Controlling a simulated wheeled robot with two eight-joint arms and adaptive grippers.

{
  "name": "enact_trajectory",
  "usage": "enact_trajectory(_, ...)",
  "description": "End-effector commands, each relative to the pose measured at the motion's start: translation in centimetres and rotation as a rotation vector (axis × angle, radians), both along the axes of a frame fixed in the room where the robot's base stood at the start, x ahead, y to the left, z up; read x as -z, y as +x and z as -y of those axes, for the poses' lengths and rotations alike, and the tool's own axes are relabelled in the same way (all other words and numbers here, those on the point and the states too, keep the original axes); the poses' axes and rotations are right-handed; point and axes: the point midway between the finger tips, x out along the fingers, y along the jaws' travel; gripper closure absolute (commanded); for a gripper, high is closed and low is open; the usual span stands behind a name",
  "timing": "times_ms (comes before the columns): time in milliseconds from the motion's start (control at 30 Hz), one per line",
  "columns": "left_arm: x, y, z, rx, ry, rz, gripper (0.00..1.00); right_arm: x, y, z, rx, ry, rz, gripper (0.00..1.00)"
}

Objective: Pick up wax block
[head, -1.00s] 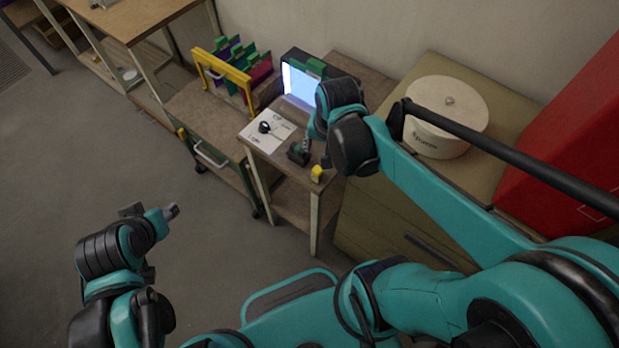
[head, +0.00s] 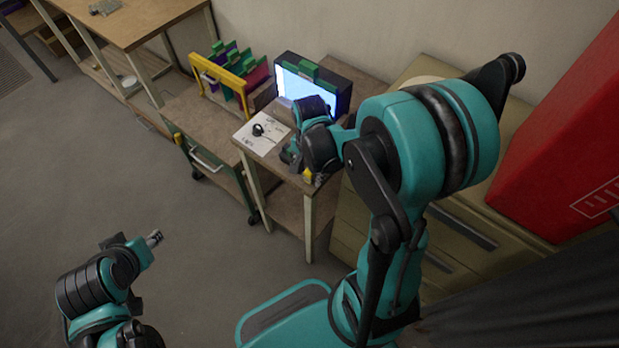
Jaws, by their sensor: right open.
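The small yellow block, apparently the wax block (head: 307,175), sits at the near edge of the small wooden table (head: 268,178) in the head view. It is partly hidden by my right arm. My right gripper (head: 303,168) is open, low over the table at the block. Its fingers are small and partly covered by the wrist, so I cannot tell whether they touch the block. My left gripper (head: 155,238) is at the lower left, over bare floor, far from the table. Its finger opening is too small to judge.
A white sheet with a dark round tool (head: 258,130) lies left on the table. A lit screen (head: 305,82) stands behind. A cart with a yellow-framed rack (head: 216,72) is to the left. Drawers (head: 461,229) and a red cabinet (head: 570,140) are right. The floor at left is clear.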

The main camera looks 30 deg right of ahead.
Motion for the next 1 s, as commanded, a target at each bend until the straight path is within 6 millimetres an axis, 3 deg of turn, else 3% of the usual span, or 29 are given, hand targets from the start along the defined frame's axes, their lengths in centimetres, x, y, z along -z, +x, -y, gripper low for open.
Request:
enact_trajectory(267, 0.1, 0.0, 0.0, 0.000, 0.000, 0.000, 0.60, 0.4, 0.0, 0.0, -0.001, 0.000, 0.000, 0.52)
enact_trajectory(467, 0.1, 0.0, 0.0, 0.000, 0.000, 0.000, 0.60, 0.4, 0.0, 0.0, -0.001, 0.000, 0.000, 1.00)
enact_trajectory(833, 0.0, 0.0, 0.0, 0.000, 0.000, 0.000, 0.60, 0.2, 0.0, 0.0, -0.001, 0.000, 0.001, 1.00)
enact_trajectory(1000, -0.8, 0.0, 0.0, 0.000, 0.000, 0.000, 0.60, -1.3, 0.0, 0.0, -0.001, 0.000, 0.000, 1.00)
